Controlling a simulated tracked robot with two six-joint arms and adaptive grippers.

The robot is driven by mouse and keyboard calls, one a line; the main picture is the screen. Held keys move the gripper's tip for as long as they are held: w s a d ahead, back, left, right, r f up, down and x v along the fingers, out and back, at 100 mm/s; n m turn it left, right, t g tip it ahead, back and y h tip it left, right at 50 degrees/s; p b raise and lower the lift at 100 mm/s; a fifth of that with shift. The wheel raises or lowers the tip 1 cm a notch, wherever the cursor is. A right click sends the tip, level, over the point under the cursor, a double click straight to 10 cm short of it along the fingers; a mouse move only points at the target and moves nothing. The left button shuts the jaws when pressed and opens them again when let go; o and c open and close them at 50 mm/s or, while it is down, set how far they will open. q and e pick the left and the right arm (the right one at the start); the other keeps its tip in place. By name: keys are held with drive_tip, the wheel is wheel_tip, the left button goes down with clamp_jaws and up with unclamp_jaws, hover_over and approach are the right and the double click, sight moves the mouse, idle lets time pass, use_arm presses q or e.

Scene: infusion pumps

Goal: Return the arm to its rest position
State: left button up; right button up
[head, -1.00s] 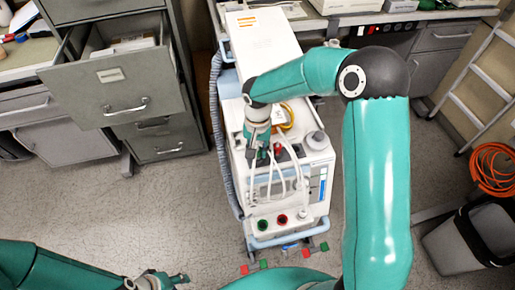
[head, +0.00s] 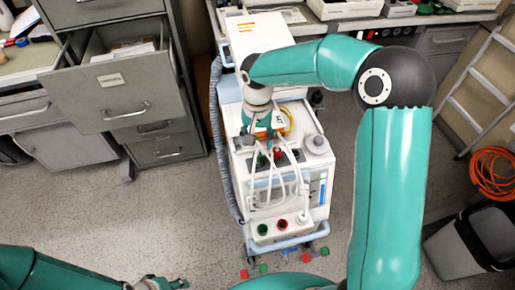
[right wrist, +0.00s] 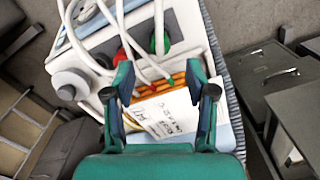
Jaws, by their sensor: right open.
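My right arm, teal with a dark elbow joint, reaches over the white medical cart (head: 318,190) in the head view. My right gripper (head: 262,138) points down above the cart's top, near an orange coil and white hoses. In the right wrist view my right gripper (right wrist: 160,78) has its two fingers well apart with nothing held between them.
The cart has a green knob (head: 262,229), a red knob (head: 282,224) and a grey corrugated hose (head: 219,140) along its left side. An open drawer (head: 110,90) juts out at left. A ladder (head: 485,85), orange cable (head: 490,172) and bin (head: 470,245) stand at right.

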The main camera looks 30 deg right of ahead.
wheel_tip(320, 180, up, 5)
drive_tip(key=s+a+f+n+y, duration=0.1)
drive_tip(key=s+a+f, duration=0.3)
drive_tip(key=f, duration=0.5)
drive_tip(key=s+a+f+n+y+p, duration=0.1)
drive_tip(key=s+a+f, duration=0.3)
drive_tip(key=s+f, duration=0.5)
drive_tip(key=s+a+f+n+y, duration=0.2)
drive_tip(key=s+f, duration=0.4)
drive_tip(key=f, duration=0.3)
drive_tip(key=shift+s+a+f+n+t, duration=0.3)
drive_tip(key=shift+a+n, duration=0.4)
drive_tip(key=shift+a, duration=0.35)
